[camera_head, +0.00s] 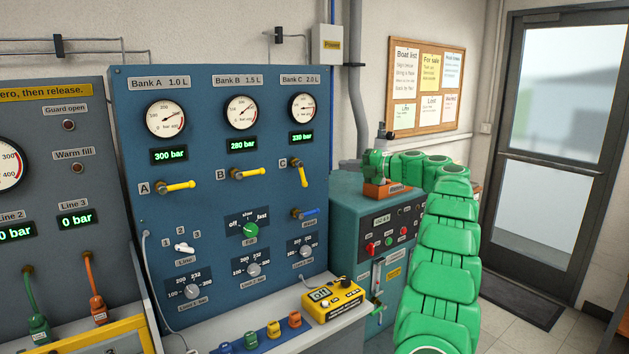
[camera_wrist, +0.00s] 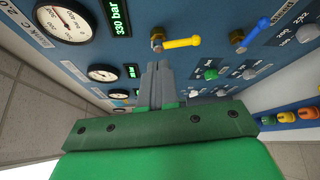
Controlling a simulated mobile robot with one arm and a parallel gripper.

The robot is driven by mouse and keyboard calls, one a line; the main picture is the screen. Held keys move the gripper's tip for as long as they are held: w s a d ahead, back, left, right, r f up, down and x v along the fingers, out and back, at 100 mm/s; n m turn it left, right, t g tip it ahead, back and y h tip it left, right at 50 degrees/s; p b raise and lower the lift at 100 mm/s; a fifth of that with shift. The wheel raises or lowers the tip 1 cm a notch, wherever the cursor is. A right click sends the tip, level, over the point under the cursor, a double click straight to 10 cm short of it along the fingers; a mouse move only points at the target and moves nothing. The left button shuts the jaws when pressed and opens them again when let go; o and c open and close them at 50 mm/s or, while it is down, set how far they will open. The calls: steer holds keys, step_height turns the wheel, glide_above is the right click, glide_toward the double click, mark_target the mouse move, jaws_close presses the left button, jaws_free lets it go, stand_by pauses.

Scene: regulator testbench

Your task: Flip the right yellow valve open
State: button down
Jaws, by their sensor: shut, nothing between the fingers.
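The right yellow valve, under Bank C, has its handle (camera_head: 302,175) pointing down and slightly right on the blue panel (camera_head: 215,105). In the wrist view the same yellow handle (camera_wrist: 183,42) extends right from its brass stem. My gripper (camera_wrist: 157,66) is shut and empty, its grey fingertips appearing just below the valve's stem in that picture. I cannot tell whether they touch. In the head view my green arm reaches up at the right; the fingertips cannot be made out there. The Bank A handle (camera_head: 178,186) and Bank B handle (camera_head: 250,173) are roughly horizontal.
A blue-handled valve (camera_head: 305,213) sits below the right yellow valve. The Bank C display (camera_head: 302,138) reads 330 bar. A yellow meter (camera_head: 333,299) and several coloured fittings rest on the ledge below. A teal cabinet (camera_head: 345,215) stands to the panel's right.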

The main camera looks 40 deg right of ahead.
mark_target(305, 179)
step_height(305, 179, down, 4)
steer(key=s+d+n+g, duration=0.1)
steer(key=s, duration=0.1)
steer(key=x, duration=1.3)
steer(key=shift+a+y, duration=0.3)
steer(key=shift+w+a, duration=0.1)
steer(key=shift+a+f+m+t+y, duration=0.15)
steer(key=shift+a+m+t+y, duration=0.15)
steer(key=shift+m, duration=0.4)
steer(key=shift+a+f+m+t+y, duration=0.2)
steer(key=shift+a+m+y, duration=0.15)
steer(key=shift+m, duration=0.35)
steer(key=v, duration=1.4)
steer(key=shift+r, duration=0.2)
